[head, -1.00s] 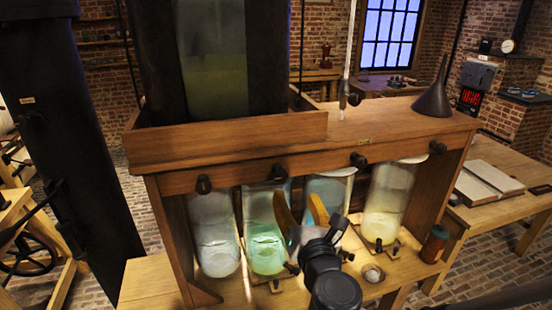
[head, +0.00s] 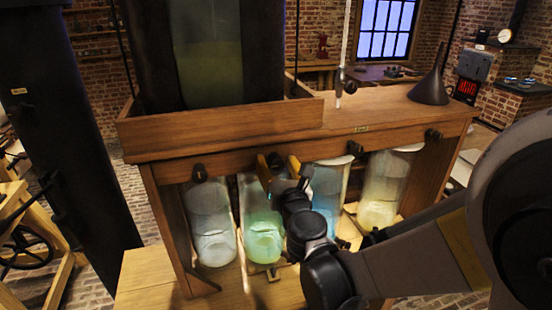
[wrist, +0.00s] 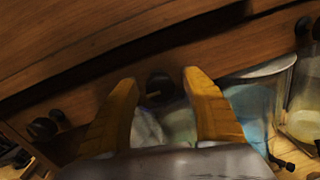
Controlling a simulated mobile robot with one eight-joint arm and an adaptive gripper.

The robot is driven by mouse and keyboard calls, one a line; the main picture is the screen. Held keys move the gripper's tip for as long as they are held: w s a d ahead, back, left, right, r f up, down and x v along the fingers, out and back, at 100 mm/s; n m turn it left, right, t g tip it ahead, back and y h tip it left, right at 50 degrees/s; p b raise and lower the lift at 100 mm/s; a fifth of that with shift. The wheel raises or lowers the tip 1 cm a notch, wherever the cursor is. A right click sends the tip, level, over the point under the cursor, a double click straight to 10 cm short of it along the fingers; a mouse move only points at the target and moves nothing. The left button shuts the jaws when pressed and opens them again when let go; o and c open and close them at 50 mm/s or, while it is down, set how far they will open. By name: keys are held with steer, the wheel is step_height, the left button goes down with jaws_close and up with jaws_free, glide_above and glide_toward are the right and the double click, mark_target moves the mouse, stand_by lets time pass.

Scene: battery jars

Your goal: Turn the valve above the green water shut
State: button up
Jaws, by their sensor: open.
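The jar of green water (head: 264,232) stands second from the left under the wooden shelf. Its dark valve (head: 275,159) is on the shelf's front edge above it, partly hidden by my fingers. My gripper (head: 279,166) is open, with its yellow fingers raised to the valve, one on each side. In the wrist view the dark round valve (wrist: 160,86) with a small lighter bar shows between the fingertips of my gripper (wrist: 161,78). Gaps show on both sides, and I cannot tell whether the fingertips reach around it in depth.
A clear jar (head: 211,230) stands to the left, a blue one (head: 327,190) and a yellowish one (head: 385,190) to the right. Other valves (head: 200,173) (head: 355,149) (head: 434,135) line the shelf edge. A funnel (head: 431,85) stands on top. My arm covers the lower right.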

jaws_close()
steer(key=shift+m, duration=0.3)
steer(key=m, duration=0.4)
steer(key=shift+b, duration=0.35)
steer(key=m, duration=0.4)
steer(key=shift+m+g, duration=0.3)
steer(key=m+b, duration=0.1)
steer(key=m, duration=0.3)
steer(key=shift+y, duration=0.3)
steer(key=shift+m, duration=1.9)
